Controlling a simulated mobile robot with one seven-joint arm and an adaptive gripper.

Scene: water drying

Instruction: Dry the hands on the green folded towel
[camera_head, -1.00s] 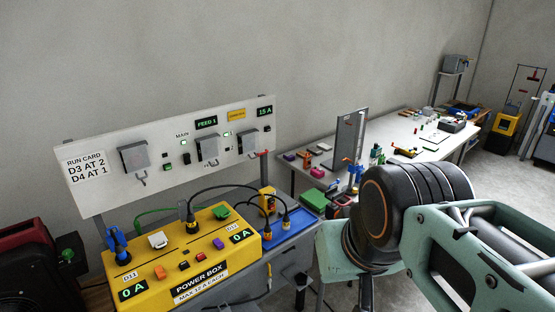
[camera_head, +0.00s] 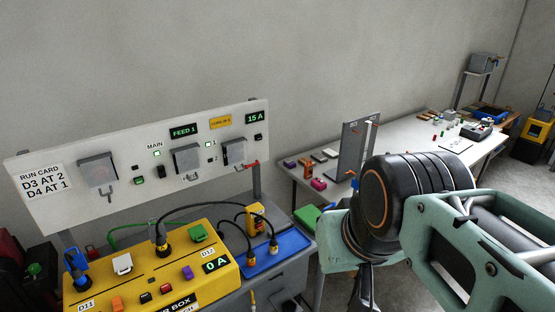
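A flat green item (camera_head: 307,216) lies beyond the blue tray, at the left end of the bench. It may be the folded towel, but it is small and partly hidden, so I cannot tell. My arm, with a black joint and pale green links, fills the lower right and covers part of the bench. I make out no gripper fingers clearly, and I see no contact between my arm and the green item.
A yellow power box (camera_head: 150,283) with cables stands at lower left, beside a blue tray (camera_head: 275,252). A white switch board (camera_head: 62,213) rises behind it. A white bench (camera_head: 405,146) with a grey upright plate (camera_head: 352,150) and several small items runs to the right.

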